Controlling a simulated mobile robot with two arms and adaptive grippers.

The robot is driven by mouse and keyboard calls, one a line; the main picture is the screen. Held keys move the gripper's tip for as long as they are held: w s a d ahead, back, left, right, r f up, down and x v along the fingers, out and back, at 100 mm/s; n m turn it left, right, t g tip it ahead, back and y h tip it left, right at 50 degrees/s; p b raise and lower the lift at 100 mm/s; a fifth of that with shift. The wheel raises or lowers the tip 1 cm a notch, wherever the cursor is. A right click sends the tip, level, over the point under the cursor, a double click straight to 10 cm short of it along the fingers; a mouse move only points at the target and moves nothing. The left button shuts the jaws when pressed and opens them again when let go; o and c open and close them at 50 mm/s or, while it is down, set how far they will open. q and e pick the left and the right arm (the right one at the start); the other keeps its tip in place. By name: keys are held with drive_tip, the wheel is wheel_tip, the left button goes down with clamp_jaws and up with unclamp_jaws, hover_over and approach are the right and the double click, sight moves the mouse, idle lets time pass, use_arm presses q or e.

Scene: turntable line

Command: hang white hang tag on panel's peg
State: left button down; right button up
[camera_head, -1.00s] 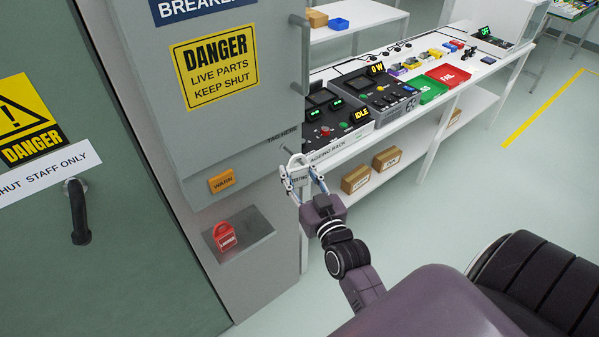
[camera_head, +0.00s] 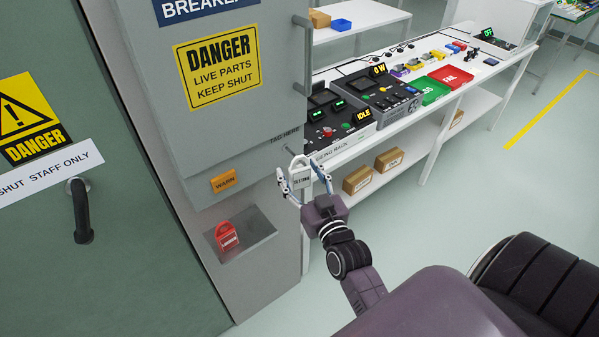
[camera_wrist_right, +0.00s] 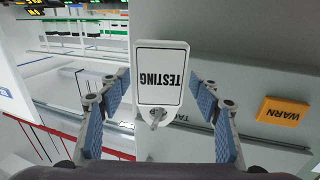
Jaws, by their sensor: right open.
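The white hang tag (camera_head: 302,182), printed TESTING, hangs at the lower right of the grey cabinet panel (camera_head: 262,150). The panel's peg (camera_head: 288,149) juts out just above it. In the right wrist view the peg's metal end (camera_wrist_right: 157,117) shows through the hole of the tag (camera_wrist_right: 160,75), so the tag is on the peg. My right gripper (camera_head: 301,168) is open around the tag, one finger on each side. In the right wrist view gaps show between the tag and the fingers of the gripper (camera_wrist_right: 159,80). My left gripper is out of view.
A red tag (camera_head: 226,236) sits on a metal shelf (camera_head: 258,226) below an orange WARN label (camera_head: 223,181). A long white bench (camera_head: 398,122) with devices and trays stands right of the cabinet. The floor at right is clear.

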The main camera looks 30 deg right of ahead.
drive_tip(key=s+a, duration=0.2)
drive_tip(key=s, duration=1)
drive_tip(key=s+a+f+n+g+y+b, duration=0.1)
drive_tip(key=s+a+f+g, duration=0.2)
drive_tip(key=f, duration=1.1)
drive_tip(key=s+a+f+g+y+b, duration=0.1)
drive_tip(key=s+a+f+g, duration=0.2)
drive_tip(key=f, duration=1)
drive_tip(key=s+a+f+n+g+y+b, duration=0.1)
drive_tip(key=s+a+f+g+y, duration=0.2)
drive_tip(key=f, duration=1.1)
drive_tip(key=s+d+f+n+g+h+b, duration=0.1)
drive_tip(key=s+f+g, duration=0.3)
drive_tip(key=s+f, duration=0.5)
drive_tip(key=s+d+f+n+g+b, duration=0.1)
drive_tip(key=s+f+g, duration=0.2)
drive_tip(key=s+f, duration=0.7)
drive_tip(key=s, duration=0.6)
drive_tip(key=shift+d+f+g+h, duration=0.15)
drive_tip(key=shift+d+g+h, duration=0.05)
drive_tip(key=shift+g+h, duration=0.2)
drive_tip(key=shift+c, duration=0.3)
